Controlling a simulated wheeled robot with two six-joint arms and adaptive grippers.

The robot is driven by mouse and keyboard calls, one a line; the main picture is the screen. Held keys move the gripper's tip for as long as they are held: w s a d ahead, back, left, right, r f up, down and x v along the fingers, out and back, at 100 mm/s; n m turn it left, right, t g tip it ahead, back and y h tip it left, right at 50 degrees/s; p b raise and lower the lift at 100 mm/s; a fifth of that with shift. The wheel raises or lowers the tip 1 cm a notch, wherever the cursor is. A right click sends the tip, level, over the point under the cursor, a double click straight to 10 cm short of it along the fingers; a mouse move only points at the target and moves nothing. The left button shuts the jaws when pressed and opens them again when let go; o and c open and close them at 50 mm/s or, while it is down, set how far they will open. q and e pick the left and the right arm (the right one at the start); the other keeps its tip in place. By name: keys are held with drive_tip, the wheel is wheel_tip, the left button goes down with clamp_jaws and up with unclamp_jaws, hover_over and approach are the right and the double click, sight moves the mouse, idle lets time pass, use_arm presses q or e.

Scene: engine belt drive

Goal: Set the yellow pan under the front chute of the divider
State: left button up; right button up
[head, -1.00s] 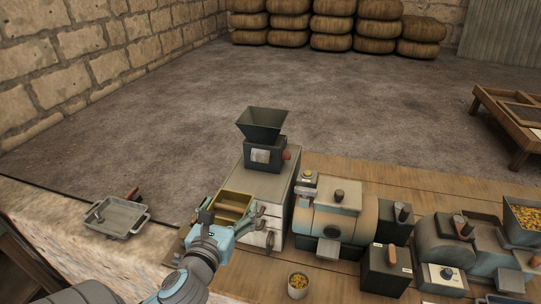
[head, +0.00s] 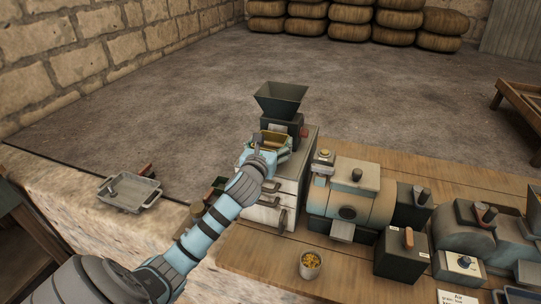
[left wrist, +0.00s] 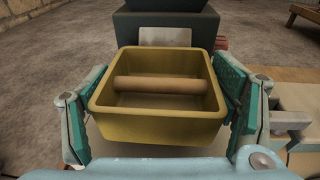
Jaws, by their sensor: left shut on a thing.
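The yellow pan (left wrist: 158,131) is square, with a wooden bar across its inside. My left gripper (head: 268,148) is shut on it, a finger against each side in the left wrist view. In the head view the pan (head: 274,138) is level, just in front of the dark hopper-topped divider (head: 283,99), above the pale cabinet. In the left wrist view the pale front chute plate (left wrist: 165,37) shows behind the pan's far rim. The gripper and pan partly hide the chute in the head view. I cannot tell whether the pan touches the cabinet. My right gripper is not in view.
The pale cabinet (head: 297,190) has dark handles. A mill-like machine (head: 350,195) and a cup of yellow grain (head: 310,264) are to its right. A grey tray (head: 130,191) lies on the stone ledge at left. A dark green box (head: 218,184) is partly behind my arm.

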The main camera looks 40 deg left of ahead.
use_arm(q)
drive_tip(key=f, duration=0.1)
drive_tip(key=f+b, duration=0.1)
drive_tip(key=f, duration=0.1)
drive_tip(key=shift+w+f, duration=0.2)
drive_tip(key=shift+f, duration=0.1)
drive_tip(key=shift+w, duration=0.1)
drive_tip(key=o, duration=1.3)
drive_tip(key=shift+c, duration=0.2)
drive_tip(key=p+v, duration=0.1)
drive_tip(key=v, duration=1.1)
drive_tip(key=shift+p, duration=0.4)
